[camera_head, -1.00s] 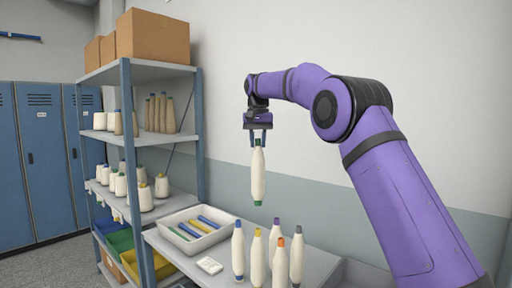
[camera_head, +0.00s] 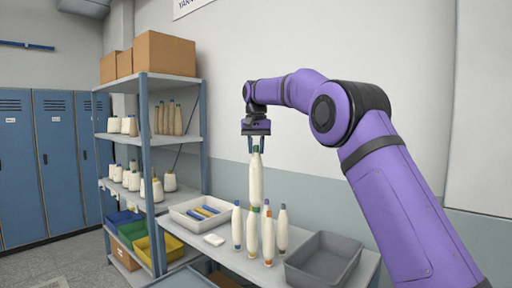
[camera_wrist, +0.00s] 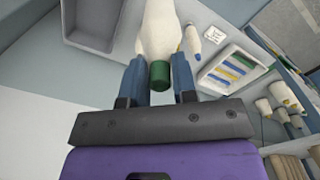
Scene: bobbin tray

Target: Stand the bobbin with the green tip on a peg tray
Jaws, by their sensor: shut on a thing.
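My gripper (camera_head: 256,147) is shut on the top end of a cream bobbin (camera_head: 256,180) with a green tip. The bobbin's lower end overlaps the standing bobbins in the head view. I can make out no pegs in any view.
Several cream bobbins with other tip colours, including an orange-tipped one (camera_head: 268,240), stand on the grey table (camera_head: 225,258). A white tray (camera_head: 181,218) of coloured rods is behind left. An empty grey bin (camera_head: 322,262) is at right. A bluish-grey surface (camera_head: 182,279) shows at the bottom edge.

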